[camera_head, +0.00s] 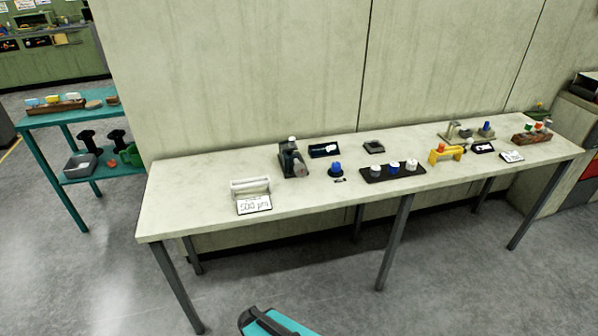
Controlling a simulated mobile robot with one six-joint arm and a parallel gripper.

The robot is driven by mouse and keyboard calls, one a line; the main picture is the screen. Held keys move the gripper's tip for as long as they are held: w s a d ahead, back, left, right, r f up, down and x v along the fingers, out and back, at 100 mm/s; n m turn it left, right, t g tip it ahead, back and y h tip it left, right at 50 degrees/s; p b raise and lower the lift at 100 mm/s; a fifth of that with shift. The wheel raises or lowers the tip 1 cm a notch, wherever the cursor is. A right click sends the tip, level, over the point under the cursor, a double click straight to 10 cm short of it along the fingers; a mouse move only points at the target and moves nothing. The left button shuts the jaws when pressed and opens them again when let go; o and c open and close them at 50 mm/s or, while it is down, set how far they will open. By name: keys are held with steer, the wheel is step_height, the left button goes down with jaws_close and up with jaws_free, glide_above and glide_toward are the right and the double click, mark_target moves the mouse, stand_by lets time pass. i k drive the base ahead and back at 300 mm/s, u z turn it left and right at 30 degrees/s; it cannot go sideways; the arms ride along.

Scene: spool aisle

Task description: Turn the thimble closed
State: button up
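I cannot make out for certain which thing is the thimble; the items are small at this distance. A yellow bridge-shaped piece with an orange knob (441,149) stands on the long pale table (205,215), right of centre. A blue knob (335,169) stands near the table's middle. A black tray (379,174) beside it holds white and blue capped pieces. A dark device with a pale round part (292,160) stands left of the blue knob. My gripper is not in view; only a teal and black part of my own body shows at the bottom edge.
A white holder (250,187) and a handwritten card (254,204) sit at the table's left. A brown block with coloured pieces (532,135) is at the right end. A teal shelf (65,117) stands left. A wall panel runs behind; the floor in front is clear.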

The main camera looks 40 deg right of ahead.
mark_target(300, 170)
steer(key=z, duration=0.2)
steer(key=k, duration=1.2)
steer(key=u, duration=0.65)
steer(key=i, duration=1)
